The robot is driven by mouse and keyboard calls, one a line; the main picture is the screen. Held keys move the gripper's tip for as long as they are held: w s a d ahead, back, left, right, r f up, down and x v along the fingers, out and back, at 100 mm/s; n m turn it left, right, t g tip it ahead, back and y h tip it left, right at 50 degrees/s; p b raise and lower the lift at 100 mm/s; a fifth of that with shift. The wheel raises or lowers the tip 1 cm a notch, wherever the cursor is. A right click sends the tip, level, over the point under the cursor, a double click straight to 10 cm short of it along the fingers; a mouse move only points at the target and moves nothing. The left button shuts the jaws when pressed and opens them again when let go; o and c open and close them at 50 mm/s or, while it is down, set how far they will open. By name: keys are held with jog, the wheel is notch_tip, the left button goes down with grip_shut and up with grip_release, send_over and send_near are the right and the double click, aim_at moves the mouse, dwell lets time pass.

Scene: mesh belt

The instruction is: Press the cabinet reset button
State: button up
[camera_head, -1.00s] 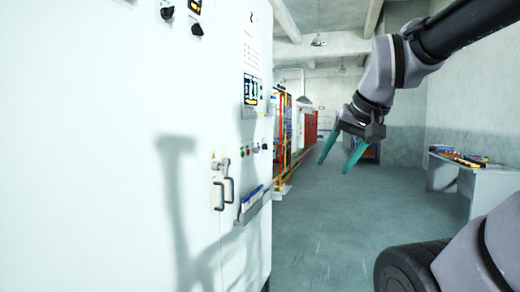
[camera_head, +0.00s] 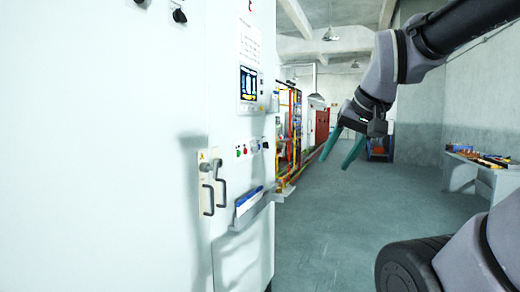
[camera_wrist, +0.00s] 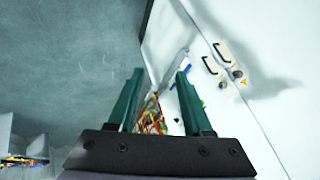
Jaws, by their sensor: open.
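The white cabinet (camera_head: 95,170) fills the left of the head view. On its narrower right part, small red and green buttons (camera_head: 241,151) sit below a display panel (camera_head: 248,83); I cannot tell which button is the reset. Black switches sit beside them. My gripper (camera_head: 342,153) is open and empty, in mid-air to the right of the cabinet and apart from it. In the wrist view the two green fingers (camera_wrist: 158,95) are spread, with the cabinet face (camera_wrist: 270,45) to the right. The buttons are not clear there.
Two dark door handles (camera_head: 215,192) and a tray with blue papers (camera_head: 249,203) stick out from the cabinet front. A table with items (camera_head: 482,163) stands along the right wall. Floor (camera_head: 335,215) between is clear. Colourful pipes (camera_head: 290,130) stand behind the cabinet.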

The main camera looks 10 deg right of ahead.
grip_shut()
dwell(1.5)
